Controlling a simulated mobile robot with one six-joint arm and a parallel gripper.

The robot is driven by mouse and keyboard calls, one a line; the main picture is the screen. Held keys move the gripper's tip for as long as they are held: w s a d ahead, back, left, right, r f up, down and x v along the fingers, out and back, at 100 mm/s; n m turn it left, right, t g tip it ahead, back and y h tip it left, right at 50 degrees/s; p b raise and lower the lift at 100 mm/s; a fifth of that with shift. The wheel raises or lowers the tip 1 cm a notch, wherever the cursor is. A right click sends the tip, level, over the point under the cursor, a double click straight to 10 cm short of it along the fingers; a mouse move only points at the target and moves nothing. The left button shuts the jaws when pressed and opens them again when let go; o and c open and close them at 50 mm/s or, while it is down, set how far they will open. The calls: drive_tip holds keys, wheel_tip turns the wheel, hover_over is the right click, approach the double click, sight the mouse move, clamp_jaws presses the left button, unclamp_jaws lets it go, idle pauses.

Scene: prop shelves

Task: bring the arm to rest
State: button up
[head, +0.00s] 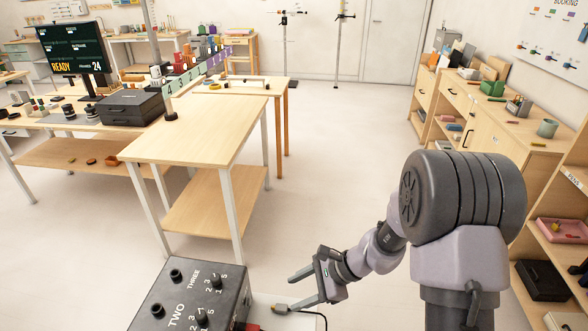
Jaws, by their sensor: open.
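My gripper (302,291) is in the lower middle of the head view, at the end of my arm. Its two fingers are spread apart, pointing left, with nothing between them. The lower finger is close to a small grey-and-tan plug-like piece (282,308) with a black cable; I cannot tell whether they touch. A dark box (232,305) with knobs and white lettering, including "TWO" and "THREE", stands to the left of the gripper.
A bare wooden table (200,130) stands ahead, with a lower shelf. A black case (130,107) and a monitor (76,55) are on the bench at left. Wooden cabinets (485,125) line the right side. The floor (335,170) between is clear.

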drive_tip(key=s+d+r+n+t+h, duration=0.1)
drive_tip(key=s+r+n, duration=0.3)
drive_tip(key=r, duration=0.5)
drive_tip(key=s+d+r+n+h, duration=0.1)
drive_tip(key=s+r+n+h, duration=0.15)
drive_tip(key=s+r, duration=0.5)
drive_tip(key=s+d+r+n+t+h, duration=0.3)
drive_tip(key=s+d+r+n, duration=0.1)
drive_tip(key=s+d+r, duration=0.2)
drive_tip(key=s+r, duration=0.1)
drive_tip(key=s, duration=0.1)
drive_tip(key=shift+s+d+r+n+t, duration=0.3)
drive_tip(key=shift+s+n+t, duration=0.05)
drive_tip(key=shift+s+t, duration=0.05)
